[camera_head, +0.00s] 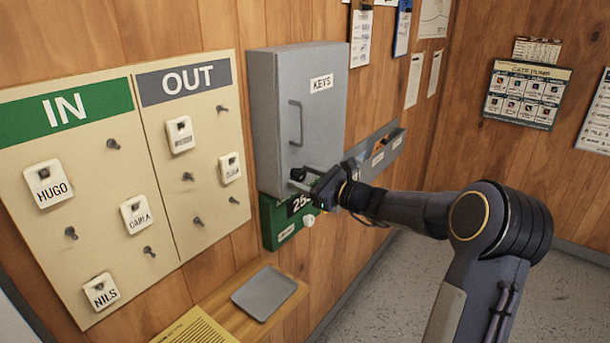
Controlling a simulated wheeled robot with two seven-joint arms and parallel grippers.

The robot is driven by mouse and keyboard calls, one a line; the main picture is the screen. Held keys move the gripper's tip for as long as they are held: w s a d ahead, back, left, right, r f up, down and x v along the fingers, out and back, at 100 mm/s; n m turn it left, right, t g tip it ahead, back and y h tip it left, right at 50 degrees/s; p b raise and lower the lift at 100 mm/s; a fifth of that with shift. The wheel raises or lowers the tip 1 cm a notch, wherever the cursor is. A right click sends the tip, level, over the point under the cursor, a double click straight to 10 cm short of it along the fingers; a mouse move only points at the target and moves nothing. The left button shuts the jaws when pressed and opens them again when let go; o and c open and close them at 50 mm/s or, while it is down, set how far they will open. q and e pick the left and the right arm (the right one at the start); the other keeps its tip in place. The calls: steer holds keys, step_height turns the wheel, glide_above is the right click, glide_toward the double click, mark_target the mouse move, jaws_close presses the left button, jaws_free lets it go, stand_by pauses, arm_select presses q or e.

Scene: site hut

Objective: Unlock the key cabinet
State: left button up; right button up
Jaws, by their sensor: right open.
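The key cabinet (320,120) is a grey box on the wood wall, labelled KEYS, with a vertical bar handle (296,122) on its door. The door looks shut. My right gripper (302,180) is open at the lower part of the door, below the handle. Its fingers point at the door, and I cannot tell whether they touch it. No key shows; a lock or key at the fingertips would be hidden or too small to make out. My left gripper is not in view.
A green box (283,234) with a number display and pale knob is under the cabinet. Left is an IN/OUT board (100,190) with name tags on pegs. A grey tray (264,291) lies on a wooden shelf. A grey wall holder (383,150) is right of the cabinet.

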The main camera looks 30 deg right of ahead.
steer(key=c, duration=1)
steer(key=shift+f+n+b, duration=0.2)
steer(key=shift+n+b, duration=0.1)
steer(key=shift+b, duration=0.4)
steer(key=n+b, duration=0.6)
steer(key=b, duration=0.5)
steer(key=shift+f, duration=0.15)
steer(key=n+b, duration=0.3)
steer(key=b, duration=0.1)
steer(key=n+b, duration=0.4)
steer(key=shift+w+d+r+b, duration=0.1)
steer(key=shift+r+b, duration=0.1)
steer(key=shift+b, duration=0.15)
steer(key=shift+r+n+b, duration=0.15)
steer(key=shift+n+b, duration=0.7)
steer(key=shift+n, duration=0.25)
steer(key=shift+r+n+b, duration=0.1)
steer(key=shift+n+b, duration=0.7)
steer(key=shift+n, duration=0.3)
